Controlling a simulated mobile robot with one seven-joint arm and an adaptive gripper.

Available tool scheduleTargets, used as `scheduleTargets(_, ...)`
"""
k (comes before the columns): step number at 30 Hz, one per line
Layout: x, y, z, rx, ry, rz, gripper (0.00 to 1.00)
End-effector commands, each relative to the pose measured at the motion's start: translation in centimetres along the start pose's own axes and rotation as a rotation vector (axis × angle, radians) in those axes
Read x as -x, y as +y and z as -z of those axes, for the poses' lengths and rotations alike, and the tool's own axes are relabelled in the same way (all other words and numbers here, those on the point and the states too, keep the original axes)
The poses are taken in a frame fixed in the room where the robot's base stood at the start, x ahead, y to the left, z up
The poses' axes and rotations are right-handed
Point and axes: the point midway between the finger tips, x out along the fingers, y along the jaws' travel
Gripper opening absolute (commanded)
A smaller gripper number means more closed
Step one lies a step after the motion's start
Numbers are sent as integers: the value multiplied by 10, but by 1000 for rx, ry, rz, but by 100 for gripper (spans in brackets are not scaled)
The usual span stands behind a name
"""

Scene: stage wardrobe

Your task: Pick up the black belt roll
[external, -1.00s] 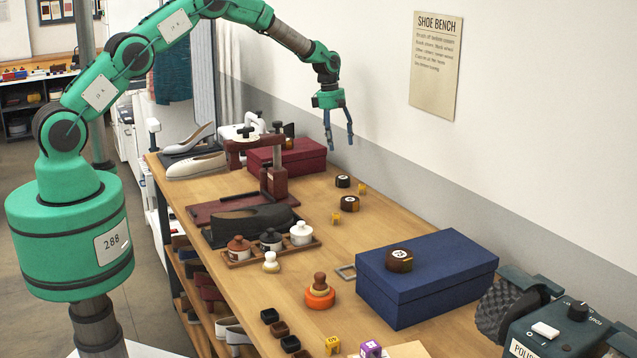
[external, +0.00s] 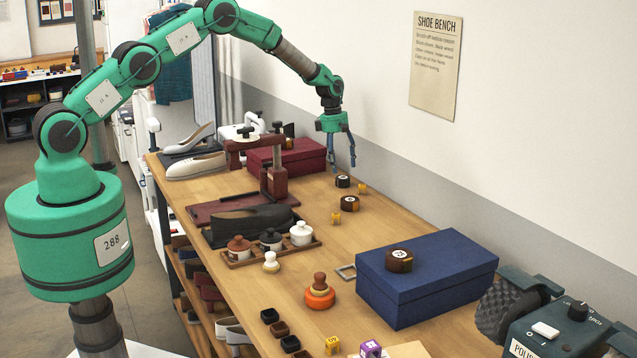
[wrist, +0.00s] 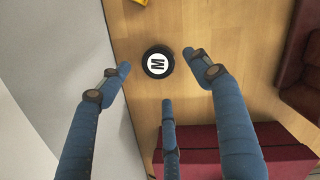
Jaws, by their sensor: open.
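The black belt roll (external: 343,181), a short disc with a white top label, lies on the bench near the wall. The wrist view shows it (wrist: 158,62) with an "M" on its label. My gripper (external: 342,163) is open and empty, its blue fingers pointing down just above the roll. In the wrist view my gripper (wrist: 159,74) has its fingers spread, with the roll between and slightly beyond the tips. Similar brown rolls lie nearby (external: 350,204) and on the blue box (external: 400,260).
A dark red box (external: 290,158) stands close to the left of my gripper. A small yellow marker (external: 362,189) sits right beside the black roll, and another (external: 336,218) lies nearer. The wall (external: 420,170) runs close behind. A press (external: 273,180) stands left.

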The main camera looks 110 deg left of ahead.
Motion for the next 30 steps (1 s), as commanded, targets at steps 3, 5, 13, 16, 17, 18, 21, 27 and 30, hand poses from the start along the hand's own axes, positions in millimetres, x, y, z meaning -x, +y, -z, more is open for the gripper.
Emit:
scheduleTargets(3,0,0,0,0,0,0,64)
scheduleTargets(5,0,0,0,0,0,0,64)
scheduleTargets(13,-16,-1,-2,0,1,1,64)
scheduleTargets(16,-26,-1,-4,0,0,1,64)
scheduleTargets(17,-29,-1,-4,0,1,1,64)
scheduleTargets(18,-34,-1,-5,0,1,2,64)
scheduleTargets(21,-43,-1,-5,0,0,1,64)
scheduleTargets(27,-52,0,-5,0,0,-1,64)
scheduleTargets(30,-52,0,-5,0,0,-1,64)
